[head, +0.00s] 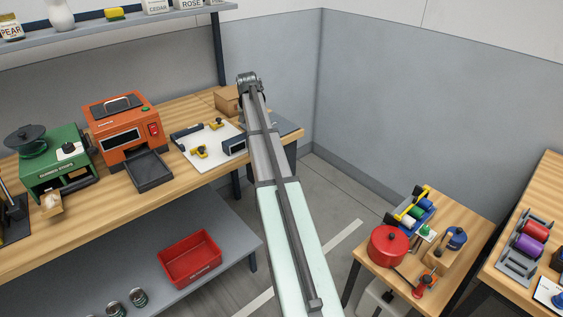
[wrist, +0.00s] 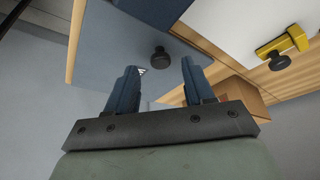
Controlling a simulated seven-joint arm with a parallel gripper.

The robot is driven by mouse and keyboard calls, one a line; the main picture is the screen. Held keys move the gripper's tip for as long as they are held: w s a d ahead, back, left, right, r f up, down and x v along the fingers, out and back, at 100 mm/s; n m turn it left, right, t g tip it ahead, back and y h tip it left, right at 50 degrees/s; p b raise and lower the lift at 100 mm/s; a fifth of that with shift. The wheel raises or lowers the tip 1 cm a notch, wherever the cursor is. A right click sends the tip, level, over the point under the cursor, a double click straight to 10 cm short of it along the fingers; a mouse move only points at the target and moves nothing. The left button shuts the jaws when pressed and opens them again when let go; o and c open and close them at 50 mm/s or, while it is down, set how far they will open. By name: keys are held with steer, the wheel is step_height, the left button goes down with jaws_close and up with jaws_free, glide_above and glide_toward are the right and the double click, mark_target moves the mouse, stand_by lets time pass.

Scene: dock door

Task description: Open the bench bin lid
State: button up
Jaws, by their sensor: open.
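The bench bin lid looks like a flat grey-blue panel at the right end of the wooden bench; in the head view a part of the lid (head: 289,127) shows beside my arm. In the wrist view the lid (wrist: 105,52) lies beyond my fingers, with a round black knob (wrist: 160,57) on it. The lid looks flat with the bench top. My gripper (wrist: 161,66) is open and empty, its two blue fingers apart with the knob seen in the gap between them. I cannot tell how far the knob is from the fingertips. In the head view my arm hides the gripper and knob.
A white board (head: 205,143) with yellow clamps lies left of my arm. A cardboard box (head: 228,100) stands behind it at the wall. An orange machine (head: 122,125) and a green machine (head: 55,160) stand further left. Grey walls close in behind the bench's right end.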

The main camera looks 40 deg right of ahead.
steer(key=v, duration=1.2)
steer(key=s+d+f+m, duration=0.1)
steer(key=s+d+f, duration=0.45)
steer(key=f, duration=0.25)
steer(key=s+d+f, duration=0.4)
steer(key=s+f, duration=0.2)
steer(key=f, duration=0.2)
steer(key=a+f, duration=0.5)
steer(key=f, duration=0.2)
steer(key=shift+n+y, duration=0.3)
steer(key=shift+f, duration=0.1)
steer(key=shift+w+d, duration=0.1)
